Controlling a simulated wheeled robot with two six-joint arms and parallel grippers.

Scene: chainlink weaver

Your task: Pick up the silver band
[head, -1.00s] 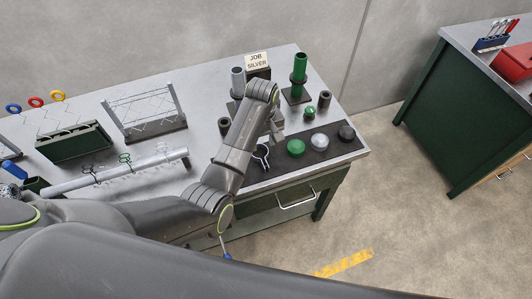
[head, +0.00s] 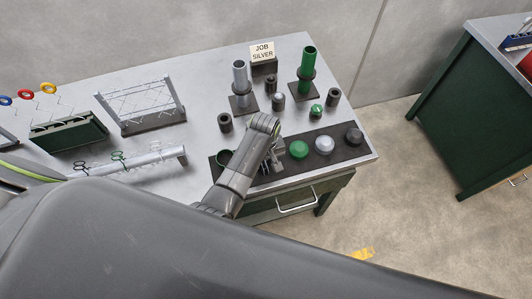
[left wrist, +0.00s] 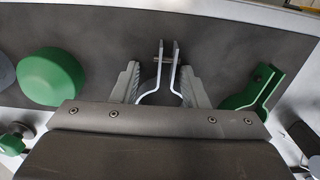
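The silver band (left wrist: 161,78), a loop with two upright ears joined by a bolt, lies on the dark mat (left wrist: 230,35) in the left wrist view. My left gripper (left wrist: 158,84) is low over the mat, its two ridged fingers spread on either side of the band's loop. I cannot tell whether the fingers touch it. In the head view my left gripper (head: 269,165) mostly hides the band. A green band (left wrist: 255,88) lies to the right of the gripper in the left wrist view. My right gripper is not in view.
Green (head: 299,149), silver (head: 324,145) and black (head: 354,137) domes sit on the mat. Silver (head: 241,82) and green (head: 306,68) posts stand behind, near the JOB SILVER sign (head: 263,51). A wire rack (head: 145,103) and a long tube (head: 155,158) are to the left.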

